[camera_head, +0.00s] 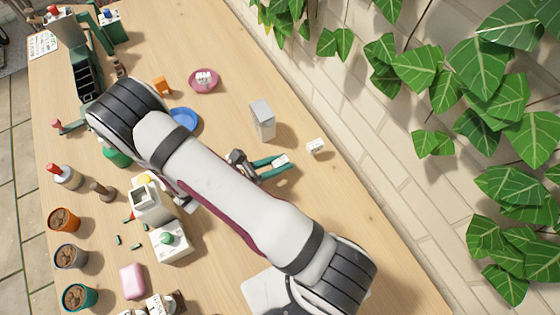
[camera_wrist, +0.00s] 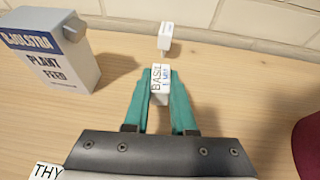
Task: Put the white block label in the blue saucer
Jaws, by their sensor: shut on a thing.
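My gripper (camera_head: 272,169) has teal fingers and is shut on a white block label (camera_head: 281,160). In the wrist view the held label (camera_wrist: 160,82) sits between the tips of my gripper (camera_wrist: 160,88), with dark letters that seem to read "BASIL". I cannot tell whether it touches the table. The blue saucer (camera_head: 185,119) lies to the upper left of my gripper, partly hidden by my arm; the part that shows looks empty. It is not in the wrist view.
A second white block (camera_head: 315,146) stands just beyond my gripper, near the wall. The plant feed carton (camera_head: 262,121) stands between my gripper and the pink saucer (camera_head: 204,88), which holds a white block. Pots and bottles fill the left side. A "THY" label (camera_wrist: 47,171) shows in the wrist view.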

